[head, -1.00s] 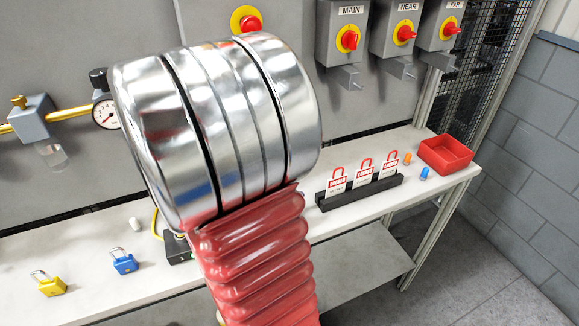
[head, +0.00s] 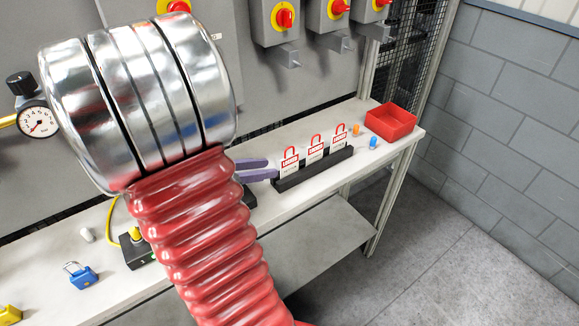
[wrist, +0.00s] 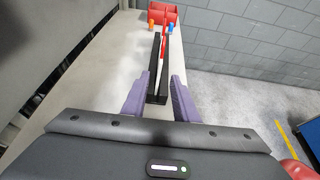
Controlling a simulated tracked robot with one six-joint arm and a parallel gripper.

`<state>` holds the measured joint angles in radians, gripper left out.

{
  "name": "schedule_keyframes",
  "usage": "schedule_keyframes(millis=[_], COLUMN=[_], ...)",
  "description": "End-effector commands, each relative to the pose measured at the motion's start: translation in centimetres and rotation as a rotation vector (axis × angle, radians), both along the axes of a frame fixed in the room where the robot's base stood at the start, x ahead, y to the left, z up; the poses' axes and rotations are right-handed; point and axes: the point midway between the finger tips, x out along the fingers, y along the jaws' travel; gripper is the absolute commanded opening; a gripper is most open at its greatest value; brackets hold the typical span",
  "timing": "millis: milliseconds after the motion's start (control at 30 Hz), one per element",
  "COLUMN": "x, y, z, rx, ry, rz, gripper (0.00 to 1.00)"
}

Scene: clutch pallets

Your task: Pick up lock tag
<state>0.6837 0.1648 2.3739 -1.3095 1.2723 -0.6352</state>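Three white-and-red lock tags stand upright in a row in a black rack (head: 314,169): a left one (head: 290,165), a middle one (head: 315,152) and a right one (head: 339,139). My gripper (head: 272,169) shows purple fingers just left of the left tag; my arm hides the rest of it. In the wrist view my gripper (wrist: 159,88) is open and empty, its fingers either side of the near end of the rack (wrist: 155,90). The tags appear nearly edge-on ahead, overlapping. Whether the fingers touch a tag cannot be told.
A red bin (head: 391,122) stands at the bench's right end, with an orange piece (head: 357,130) and a blue piece (head: 373,142) beside it. A blue padlock (head: 82,276) and a black box (head: 138,254) lie left. Switch boxes (head: 275,22) hang behind.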

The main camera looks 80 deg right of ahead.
Motion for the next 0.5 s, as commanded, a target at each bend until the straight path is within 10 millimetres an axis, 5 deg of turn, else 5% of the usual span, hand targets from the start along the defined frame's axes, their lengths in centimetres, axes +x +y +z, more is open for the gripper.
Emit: schedule_keyframes(millis=[500], x=[-2.4], y=[-2.7], z=[-1.5], rx=[-0.001], ry=[-0.001], rz=[0.000], gripper=[0.27])
